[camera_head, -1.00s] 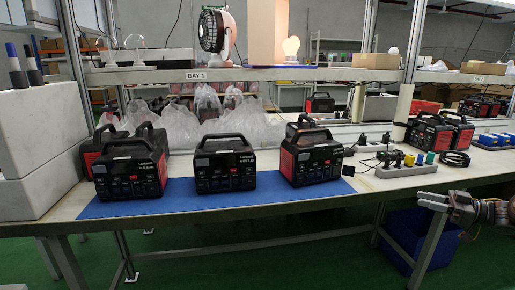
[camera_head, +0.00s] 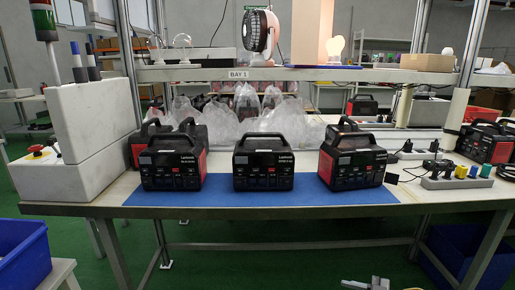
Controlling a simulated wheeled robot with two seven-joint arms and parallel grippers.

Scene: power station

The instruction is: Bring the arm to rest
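The tip of what looks like my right gripper (camera_head: 366,284) shows at the bottom edge, in front of and below the table. Only a small grey part of it is in the frame, so I cannot tell whether it is open or shut. The rest of that arm is cut off by the lower edge. My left gripper and arm are not in view.
Three black and red power stations (camera_head: 263,163) stand on a blue mat (camera_head: 262,199) on the white table. A power strip (camera_head: 456,183) lies to the right, a grey machine block (camera_head: 62,181) to the left. Blue bins (camera_head: 24,256) stand below.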

